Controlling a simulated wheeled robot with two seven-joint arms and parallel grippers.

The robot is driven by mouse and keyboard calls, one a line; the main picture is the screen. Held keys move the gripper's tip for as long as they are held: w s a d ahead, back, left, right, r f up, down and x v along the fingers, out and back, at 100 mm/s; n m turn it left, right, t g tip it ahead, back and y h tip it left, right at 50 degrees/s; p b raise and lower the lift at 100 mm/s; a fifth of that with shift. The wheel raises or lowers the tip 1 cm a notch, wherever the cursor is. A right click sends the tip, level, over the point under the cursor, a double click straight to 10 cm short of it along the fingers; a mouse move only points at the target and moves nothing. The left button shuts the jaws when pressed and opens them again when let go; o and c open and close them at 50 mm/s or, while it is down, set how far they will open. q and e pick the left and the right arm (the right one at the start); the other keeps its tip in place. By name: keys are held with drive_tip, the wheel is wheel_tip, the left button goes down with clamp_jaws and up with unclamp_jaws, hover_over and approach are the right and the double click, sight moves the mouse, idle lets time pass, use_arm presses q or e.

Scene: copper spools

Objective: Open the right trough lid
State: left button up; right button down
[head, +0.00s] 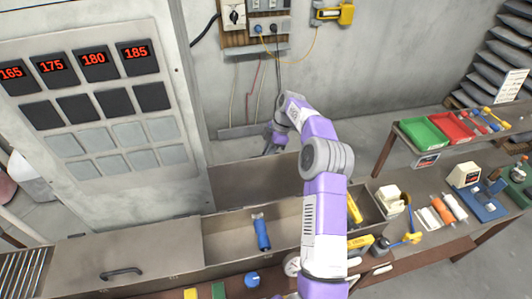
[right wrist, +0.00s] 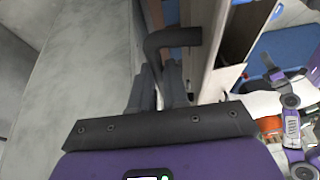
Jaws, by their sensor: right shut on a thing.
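The right trough lid (head: 250,184) stands raised, roughly upright, along the back of the open right trough (head: 235,245). My right arm reaches over the trough. My right gripper (head: 268,149) is at the top edge of the raised lid, its tips partly hidden behind it. In the right wrist view, my right gripper (right wrist: 160,88) is shut on a dark bent handle (right wrist: 172,40) beside the lid's edge (right wrist: 202,50). The left trough lid (head: 150,240) lies closed, with its black handle (head: 121,273) on top. My left gripper is not in view.
A blue-handled tool (head: 262,235) and a yellow item (head: 354,208) lie in the open trough. The cabinet (head: 100,110) with red displays stands behind at left. The right bench carries green (head: 424,138) and red (head: 450,127) trays and tools.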

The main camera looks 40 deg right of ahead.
drive_tip(key=shift+s+f, duration=0.25)
drive_tip(key=shift+f, duration=0.15)
drive_tip(key=c, duration=1.5)
unclamp_jaws()
drive_tip(key=o, duration=0.4)
drive_tip(key=shift+w+d, duration=0.15)
drive_tip(key=shift+r, duration=0.2)
drive_tip(key=shift+r, duration=0.1)
drive_tip(key=shift+r, duration=0.25)
drive_tip(key=shift+v, duration=3.4)
drive_tip(key=shift+d, duration=0.15)
